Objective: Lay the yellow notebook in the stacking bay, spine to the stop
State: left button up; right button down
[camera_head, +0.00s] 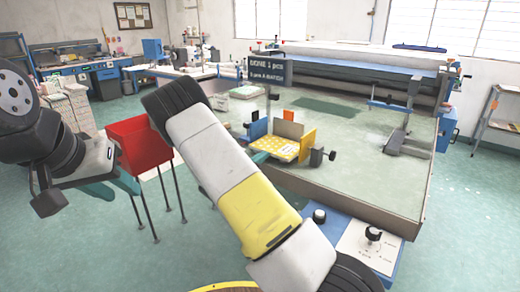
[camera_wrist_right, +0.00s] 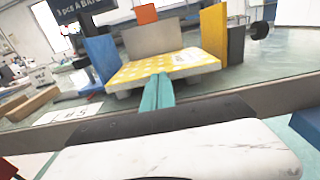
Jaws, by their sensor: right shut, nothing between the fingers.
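The yellow notebook (camera_head: 283,150), patterned in white with a pale label, lies flat in the stacking bay between its upright panels. It also shows in the right wrist view (camera_wrist_right: 150,68). The bay has a blue panel (camera_wrist_right: 102,57) at left, a grey panel (camera_wrist_right: 150,40) behind and a yellow panel (camera_wrist_right: 213,30) at right. My right gripper (camera_wrist_right: 158,82) is shut and empty, its teal fingertips at the notebook's near edge; contact is unclear. Which edge is the spine is unclear. My left gripper (camera_head: 125,184) is away to the left, near the red bin; its finger gap is unclear.
The bay stands on a large pale table (camera_head: 350,178). A dark sign (camera_head: 265,70) stands behind it, and a black knobbed block (camera_head: 318,156) at its right. A red bin (camera_head: 139,144) on legs stands left. My right arm crosses the head view's middle.

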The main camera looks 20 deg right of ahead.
jog(key=shift+w+d, duration=0.3)
jog(key=shift+d, duration=0.15)
jog(key=v, duration=0.6)
dwell(0.4)
